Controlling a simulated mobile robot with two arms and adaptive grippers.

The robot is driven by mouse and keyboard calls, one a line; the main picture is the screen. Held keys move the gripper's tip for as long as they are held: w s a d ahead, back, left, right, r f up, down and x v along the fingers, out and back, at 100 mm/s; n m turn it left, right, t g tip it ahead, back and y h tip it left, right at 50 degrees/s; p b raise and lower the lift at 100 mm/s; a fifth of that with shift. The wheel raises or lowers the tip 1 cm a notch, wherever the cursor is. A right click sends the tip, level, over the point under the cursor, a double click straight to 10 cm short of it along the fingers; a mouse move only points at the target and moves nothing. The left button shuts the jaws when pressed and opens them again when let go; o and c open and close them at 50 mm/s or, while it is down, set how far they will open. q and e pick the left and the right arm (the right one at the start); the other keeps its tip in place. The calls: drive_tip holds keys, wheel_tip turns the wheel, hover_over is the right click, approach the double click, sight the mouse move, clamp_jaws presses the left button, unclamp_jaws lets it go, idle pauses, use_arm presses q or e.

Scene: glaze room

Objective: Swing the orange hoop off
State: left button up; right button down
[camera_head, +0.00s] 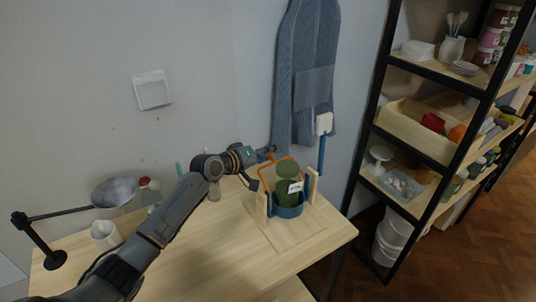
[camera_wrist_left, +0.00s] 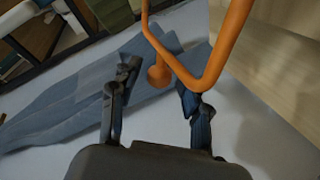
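The orange hoop (camera_head: 291,158) is a thin bent bar at the upper part of a small wooden stand (camera_head: 262,203) on the table. A green canister (camera_head: 285,172) with a white label stands inside, with a blue ring (camera_head: 289,212) around its lower part. My left gripper (camera_head: 268,153) is just behind and left of the hoop's top. In the left wrist view its fingers (camera_wrist_left: 158,80) are apart, and the hoop (camera_wrist_left: 213,75) with its orange knob passes close by the right finger. Contact cannot be told. My right gripper is not in view.
A blue-grey striped apron (camera_head: 300,80) hangs on the wall behind the stand. A lamp (camera_head: 115,192) and a white cup (camera_head: 104,234) are at the table's left. A black-framed shelf (camera_head: 372,150) stands right. The table's front right is clear.

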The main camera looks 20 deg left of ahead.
use_arm(q)
drive_tip(key=shift+d+r, duration=0.1)
drive_tip(key=shift+d, duration=0.1)
drive_tip(key=v, duration=1.2)
drive_tip(key=shift+a, duration=0.2)
